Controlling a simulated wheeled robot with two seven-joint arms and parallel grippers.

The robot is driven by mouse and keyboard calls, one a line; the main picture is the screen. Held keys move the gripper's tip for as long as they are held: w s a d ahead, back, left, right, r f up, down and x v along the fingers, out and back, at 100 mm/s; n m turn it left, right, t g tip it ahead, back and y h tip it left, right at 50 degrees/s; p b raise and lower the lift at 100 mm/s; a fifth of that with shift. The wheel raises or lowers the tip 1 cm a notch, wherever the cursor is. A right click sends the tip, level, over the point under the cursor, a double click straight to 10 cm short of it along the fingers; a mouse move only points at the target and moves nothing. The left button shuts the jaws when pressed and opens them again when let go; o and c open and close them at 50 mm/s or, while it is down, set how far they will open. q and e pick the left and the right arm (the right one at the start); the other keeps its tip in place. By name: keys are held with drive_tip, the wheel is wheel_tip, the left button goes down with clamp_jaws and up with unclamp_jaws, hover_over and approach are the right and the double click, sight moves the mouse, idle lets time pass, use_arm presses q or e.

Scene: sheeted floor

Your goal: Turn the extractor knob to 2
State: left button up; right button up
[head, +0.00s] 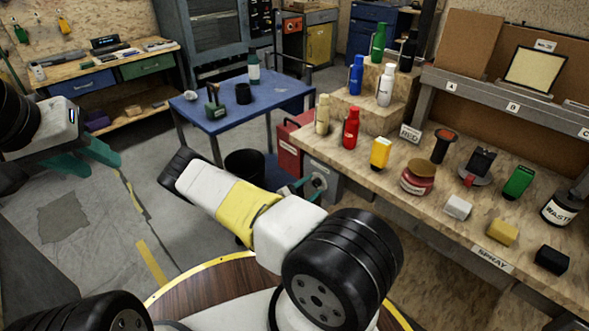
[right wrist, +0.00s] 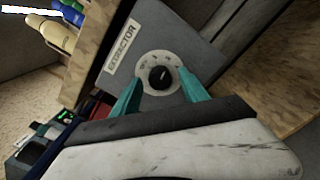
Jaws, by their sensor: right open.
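The extractor box (right wrist: 185,38) is grey with a white "EXTRACTOR" label. On its face is a round pale dial (right wrist: 150,62) with a black knob (right wrist: 161,78) at its centre; the dial marks are too small to read. My right gripper (right wrist: 160,82) is open, with one teal finger on each side of the knob; I cannot tell whether they touch it. In the head view the extractor box (head: 325,186) hangs under the bench edge, partly hidden by my right gripper (head: 300,187). My left gripper (head: 85,160) is far left, away from the box; its opening is unclear.
The wooden bench (head: 380,190) above the box carries several bottles, blocks and jars. A red cabinet (head: 290,150) and a dark bin (head: 244,166) stand left of the box. A blue table (head: 270,98) stands behind. The floor at left is mostly clear.

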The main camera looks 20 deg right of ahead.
drive_tip(key=v, duration=0.7)
drive_tip(key=shift+a, duration=0.35)
drive_tip(key=shift+s+r, duration=0.1)
drive_tip(key=s+a+r+m+y, duration=0.4)
drive_tip(key=s+r+y, duration=0.2)
drive_tip(key=r, duration=0.9)
drive_tip(key=s+a+r+m+y, duration=0.5)
drive_tip(key=s+r, duration=0.4)
drive_tip(key=r, duration=0.6)
drive_tip(key=s+a+r+m+y, duration=0.4)
drive_tip(key=s+r+y, duration=0.3)
drive_tip(key=r, duration=0.8)
drive_tip(key=shift+s+a+r+m+g+y, duration=0.3)
drive_tip(key=shift+a+g+y, duration=0.1)
drive_tip(key=shift+a, duration=0.2)
